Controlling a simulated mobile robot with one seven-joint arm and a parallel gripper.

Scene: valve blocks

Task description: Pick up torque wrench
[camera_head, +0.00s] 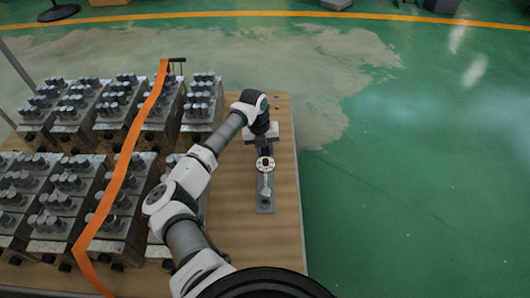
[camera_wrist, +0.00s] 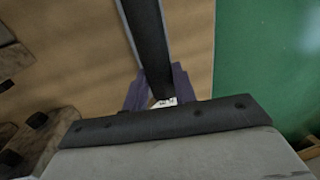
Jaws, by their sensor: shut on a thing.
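The torque wrench (camera_head: 265,187) is on the right part of the wooden table, a grey, narrow shape with a round white part at its far end. In the wrist view a long dark bar (camera_wrist: 149,45) runs from the top edge down between my purple fingers; it seems to be part of the wrench. My gripper (camera_head: 264,150) is at the far end of the wrench, shut on it. In the wrist view my gripper (camera_wrist: 158,88) has one finger on each side of the bar, with a small white marked patch between them. Whether the wrench is clear of the table cannot be told.
Rows of metal valve blocks (camera_head: 75,185) fill the left of the wooden table (camera_head: 285,225). An orange strip (camera_head: 122,170) runs across them. Bare table lies around the wrench, and green floor (camera_head: 420,180) is open to the right.

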